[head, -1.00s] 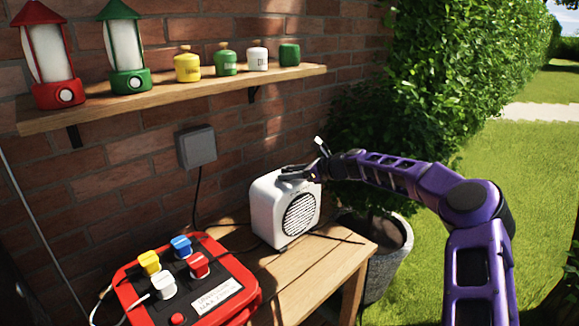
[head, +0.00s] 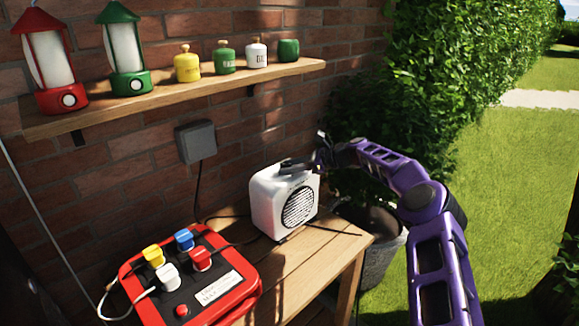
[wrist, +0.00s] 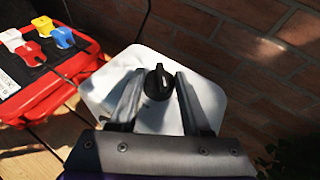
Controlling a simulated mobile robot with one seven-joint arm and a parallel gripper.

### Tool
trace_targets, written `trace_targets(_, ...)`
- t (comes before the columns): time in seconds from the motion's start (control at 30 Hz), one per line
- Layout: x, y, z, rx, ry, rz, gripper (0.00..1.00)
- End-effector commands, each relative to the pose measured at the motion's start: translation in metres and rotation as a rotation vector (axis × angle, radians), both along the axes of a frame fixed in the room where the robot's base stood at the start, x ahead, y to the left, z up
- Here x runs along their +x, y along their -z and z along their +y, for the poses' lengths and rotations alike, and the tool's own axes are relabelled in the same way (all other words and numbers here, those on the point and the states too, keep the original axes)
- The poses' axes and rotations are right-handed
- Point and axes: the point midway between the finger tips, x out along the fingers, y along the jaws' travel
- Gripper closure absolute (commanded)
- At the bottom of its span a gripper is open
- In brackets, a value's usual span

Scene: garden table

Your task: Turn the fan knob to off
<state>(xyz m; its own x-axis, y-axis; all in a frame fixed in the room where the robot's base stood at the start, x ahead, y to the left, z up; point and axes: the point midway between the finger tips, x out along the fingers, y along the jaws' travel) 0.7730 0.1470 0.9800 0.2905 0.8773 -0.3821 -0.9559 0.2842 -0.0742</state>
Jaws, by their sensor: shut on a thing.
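The white fan (head: 284,205) stands on the wooden table, its round dark grille facing the front right. Its black knob (wrist: 158,82) is on the top face, with a pale pointer mark, and lies between my two fingers in the wrist view. My gripper (wrist: 160,78) is shut on the knob from above. Any setting marks around the knob are not readable.
A red power box (head: 235,275) with coloured plugs and cables stands left of the fan. A wooden shelf (head: 160,98) with lanterns and small canisters is on the brick wall above. A potted bush (head: 378,265) is at the right.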

Motion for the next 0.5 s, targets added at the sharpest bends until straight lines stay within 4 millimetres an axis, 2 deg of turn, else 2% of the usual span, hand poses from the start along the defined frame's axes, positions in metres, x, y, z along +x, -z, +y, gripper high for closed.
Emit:
trace_targets(0.17, 0.0005, -0.0012, 0.0001, 0.002, 0.001, -0.002, 1.00)
trace_targets(0.2, 0.0004, -0.0012, 0.0002, 0.002, 0.001, -0.002, 0.47)
trace_targets(0.33, 0.0003, -0.0009, 0.0002, 0.001, 0.001, -0.001, 0.24)
trace_targets(0.5, 0.0001, -0.0006, 0.0002, 0.001, 0.001, -0.001, 0.23)
